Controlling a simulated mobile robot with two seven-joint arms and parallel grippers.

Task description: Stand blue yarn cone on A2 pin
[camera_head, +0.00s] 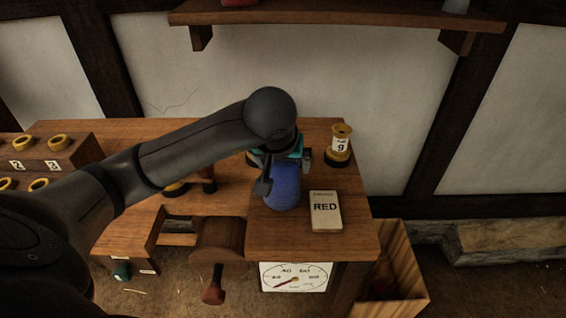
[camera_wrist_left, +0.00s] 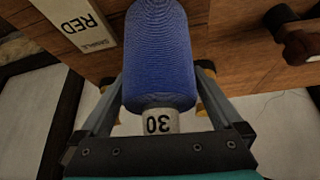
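The blue yarn cone (camera_head: 285,187) is at the right part of the wooden bench, beside a RED card. In the left wrist view the cone (camera_wrist_left: 160,55) lies between my left gripper's fingers (camera_wrist_left: 162,85), with its pale end marked 30 towards the camera. Both fingers appear to touch its sides. In the head view my left gripper (camera_head: 282,160) is over the cone's top; whether the cone's base touches the bench is unclear. A rack (camera_head: 78,155) with yellow rings and small labels stands at the left; I cannot pick out A2 surely. My right gripper is not in view.
The RED card (camera_head: 326,211) lies right of the cone, and a yellow spool marked 9 (camera_head: 340,143) stands behind it. A shelf (camera_head: 340,17) hangs above.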

